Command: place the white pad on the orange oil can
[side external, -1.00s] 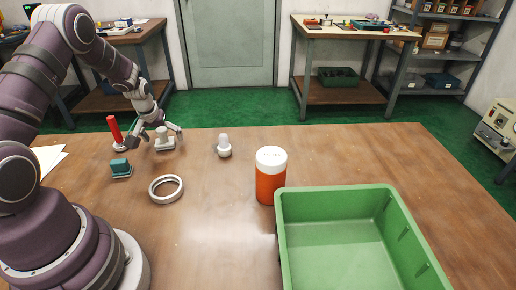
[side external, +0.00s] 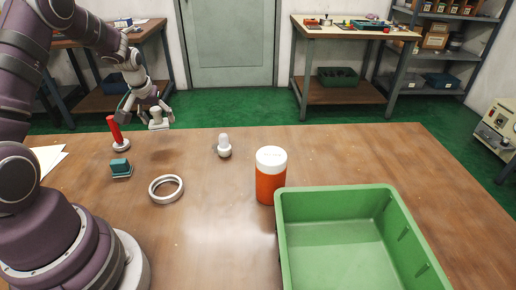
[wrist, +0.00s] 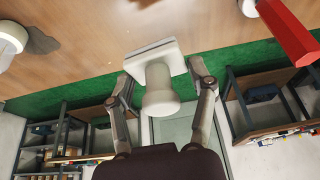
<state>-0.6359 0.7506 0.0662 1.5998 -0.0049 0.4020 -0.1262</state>
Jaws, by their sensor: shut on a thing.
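The white pad (side external: 158,123) has a square base and a round knob on top. My gripper (side external: 155,110) is shut on it and holds it in the air above the far left part of the table. In the wrist view the white pad (wrist: 157,80) sits between the two fingers of my gripper (wrist: 160,84). The orange oil can (side external: 270,178), with a white top, stands upright on the table to the right of the gripper, beside the green bin. The can is not in the wrist view.
A green bin (side external: 283,240) stands at the front right. A red-handled tool (side external: 115,132), a teal block (side external: 120,168), a white ring (side external: 166,181) and a white knobbed piece (side external: 224,147) are on the table (side external: 215,225). The stretch between the ring and the can is clear.

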